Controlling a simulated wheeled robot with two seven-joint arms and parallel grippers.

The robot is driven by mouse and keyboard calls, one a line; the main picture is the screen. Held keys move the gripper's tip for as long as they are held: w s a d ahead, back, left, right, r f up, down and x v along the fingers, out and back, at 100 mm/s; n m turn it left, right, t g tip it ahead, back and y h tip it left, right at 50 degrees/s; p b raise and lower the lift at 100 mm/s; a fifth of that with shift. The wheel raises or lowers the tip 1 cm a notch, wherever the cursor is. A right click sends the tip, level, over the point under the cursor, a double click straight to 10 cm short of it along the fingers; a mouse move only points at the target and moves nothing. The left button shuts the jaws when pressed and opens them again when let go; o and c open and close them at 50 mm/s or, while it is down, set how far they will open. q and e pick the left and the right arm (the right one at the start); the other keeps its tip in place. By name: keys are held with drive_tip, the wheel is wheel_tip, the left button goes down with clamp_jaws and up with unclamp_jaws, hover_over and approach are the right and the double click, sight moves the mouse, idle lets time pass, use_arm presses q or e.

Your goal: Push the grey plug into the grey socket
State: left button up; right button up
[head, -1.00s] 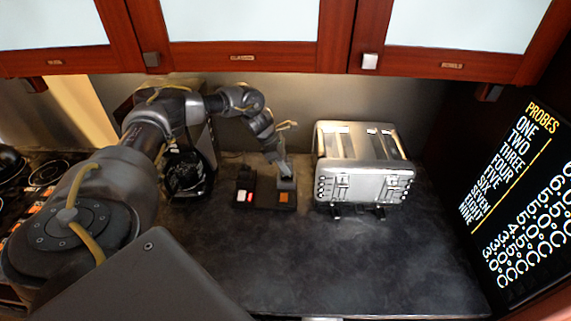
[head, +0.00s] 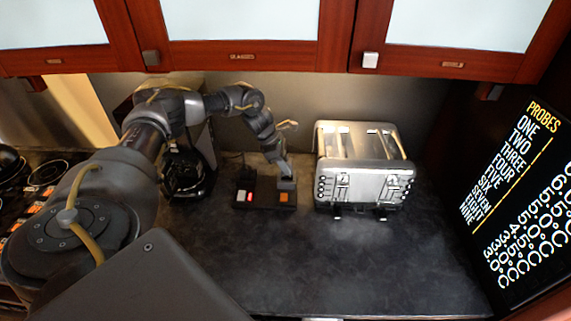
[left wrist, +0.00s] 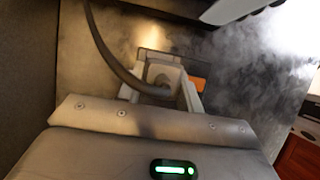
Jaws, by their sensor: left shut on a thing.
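The grey plug (left wrist: 163,74) shows between the fingers of my left gripper (left wrist: 164,80) in the left wrist view, with a dark cable curving to it from the upper left. In the head view my left gripper (head: 283,168) points down at the right part of a dark socket block (head: 266,204). A grey piece (head: 287,184) sits there just below the fingertips; plug and grey socket are hard to tell apart. My left gripper is shut on the plug. The contact between plug and socket is hidden, so I cannot tell how deep it sits. My right gripper is not in view.
The block carries a whitish switch, a red one (head: 253,197) and an orange one (head: 284,197). A silver toaster (head: 364,168) stands close on the right. A coffee maker (head: 187,168) stands left. The counter in front (head: 320,255) is clear.

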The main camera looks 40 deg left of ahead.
use_arm(q)
drive_tip(key=shift+f, duration=0.15)
drive_tip(key=shift+f+b, duration=1.35)
drive_tip(key=shift+f, duration=0.1)
drive_tip(key=o, duration=1.2)
drive_tip(key=shift+s+a+r+b, duration=0.1)
drive_tip(key=shift+a+r+b, duration=0.1)
drive_tip(key=shift+r+b, duration=0.15)
drive_tip(key=shift+b+v, duration=1.45)
drive_tip(key=shift+v, duration=3.5)
drive_tip(key=shift+d, duration=0.1)
